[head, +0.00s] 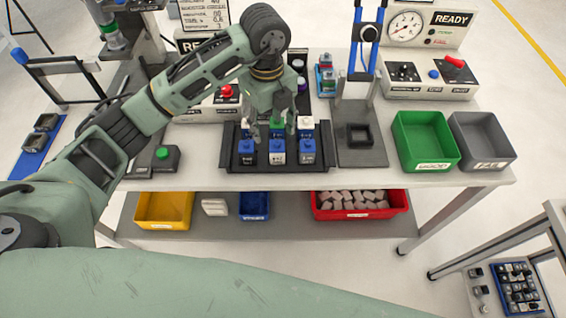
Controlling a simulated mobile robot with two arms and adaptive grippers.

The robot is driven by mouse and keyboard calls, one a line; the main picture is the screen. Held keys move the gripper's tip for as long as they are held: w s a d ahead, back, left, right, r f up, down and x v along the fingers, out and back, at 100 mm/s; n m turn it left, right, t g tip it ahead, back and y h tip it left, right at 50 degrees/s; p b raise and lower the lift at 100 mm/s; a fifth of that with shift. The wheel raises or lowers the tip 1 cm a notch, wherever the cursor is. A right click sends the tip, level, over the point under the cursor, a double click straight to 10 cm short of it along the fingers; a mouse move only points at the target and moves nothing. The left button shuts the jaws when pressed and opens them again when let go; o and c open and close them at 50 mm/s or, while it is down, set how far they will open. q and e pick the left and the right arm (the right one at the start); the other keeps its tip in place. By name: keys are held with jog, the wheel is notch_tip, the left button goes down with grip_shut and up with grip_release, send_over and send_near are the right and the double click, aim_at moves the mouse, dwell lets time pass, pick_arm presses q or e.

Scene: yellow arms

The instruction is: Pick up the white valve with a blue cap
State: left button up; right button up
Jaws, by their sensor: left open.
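A black tray (233,164) on the workbench holds small valves in two rows. In the front row, the middle valve has a white body and a blue cap (277,151). Blue-capped valves with darker bodies stand to its left (247,153) and right (307,153). In the back row a green cap (276,124) shows beside a white-topped valve (305,123), partly behind my gripper. My left gripper (272,127) points down over the tray, open, its fingers above the back and middle part. I cannot tell whether it touches any valve. My right gripper is out of view.
A black fixture (360,135) stands right of the tray, then green (425,141) and grey (484,140) bins. A gauge panel (425,28) and control box (430,80) are behind. Yellow (164,208) and red (362,206) bins sit on the lower shelf.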

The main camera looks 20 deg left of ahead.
aim_at(274, 148)
pick_arm(q)
jog(key=shift+s+d+f+n, duration=0.1)
jog(key=shift+s+d+n, duration=0.35)
jog(key=shift+n, duration=0.35)
jog(key=shift+w+f, duration=0.1)
jog(key=shift+f, duration=0.2)
notch_tip(274, 148, down, 6)
jog(key=p, duration=0.3)
jog(key=shift+w+f, duration=0.1)
jog(key=shift+f, duration=0.5)
jog(key=shift+c, duration=0.3)
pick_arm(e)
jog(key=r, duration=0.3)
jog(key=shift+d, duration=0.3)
pick_arm(q)
jog(key=c, duration=1.1)
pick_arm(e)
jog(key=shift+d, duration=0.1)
